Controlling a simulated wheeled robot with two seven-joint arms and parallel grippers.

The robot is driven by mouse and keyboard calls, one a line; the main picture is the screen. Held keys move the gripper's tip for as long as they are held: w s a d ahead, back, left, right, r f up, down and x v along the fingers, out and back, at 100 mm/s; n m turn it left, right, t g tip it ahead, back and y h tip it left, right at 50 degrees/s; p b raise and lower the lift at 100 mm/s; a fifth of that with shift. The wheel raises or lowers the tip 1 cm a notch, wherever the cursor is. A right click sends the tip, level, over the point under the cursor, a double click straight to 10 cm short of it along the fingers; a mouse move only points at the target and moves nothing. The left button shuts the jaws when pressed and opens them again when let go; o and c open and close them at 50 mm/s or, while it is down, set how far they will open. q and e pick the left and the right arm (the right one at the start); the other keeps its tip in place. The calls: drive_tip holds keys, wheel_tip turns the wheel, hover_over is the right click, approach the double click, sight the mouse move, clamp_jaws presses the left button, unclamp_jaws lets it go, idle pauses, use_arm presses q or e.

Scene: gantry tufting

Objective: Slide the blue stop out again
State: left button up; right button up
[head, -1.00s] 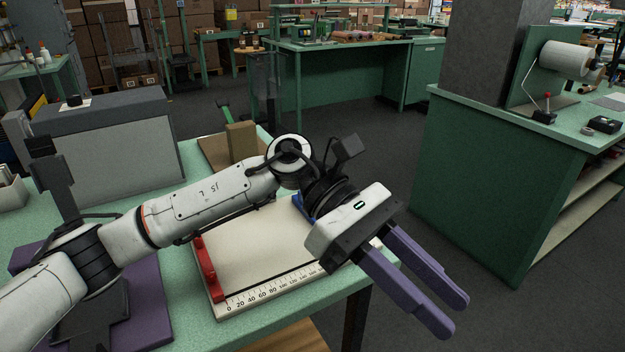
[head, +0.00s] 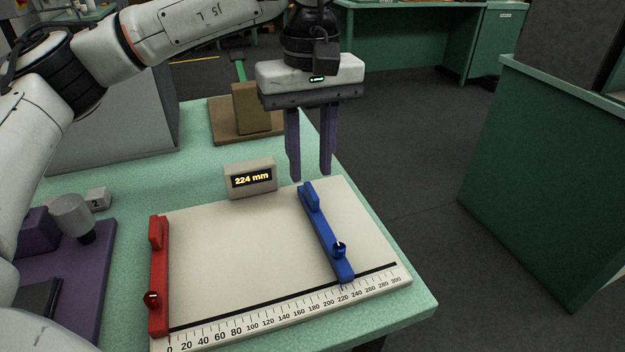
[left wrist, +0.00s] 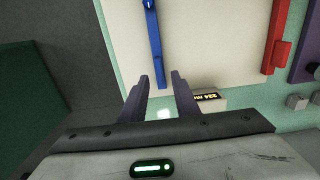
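The blue stop (head: 326,235) lies across the right part of the white measuring board (head: 235,250), its front end by the 220 mark of the scale. A display (head: 251,179) behind the board reads 224 mm. The red stop (head: 158,280) is at the board's left edge, at 0. My left gripper (head: 310,178) points down, open and empty, above the far end of the blue stop. In the left wrist view, the blue stop (left wrist: 153,45) ends just beyond the gap between the open fingers (left wrist: 160,85). My right gripper is not in view.
A brown block (head: 257,108) stands on a wooden board (head: 222,130) at the back of the green table. A purple mat (head: 85,290) and a grey cylinder (head: 72,214) are at the left. Floor lies beyond the table's right edge.

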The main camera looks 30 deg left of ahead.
sight(311, 190)
use_arm(q)
drive_tip(key=shift+f, duration=2.2)
clamp_jaws()
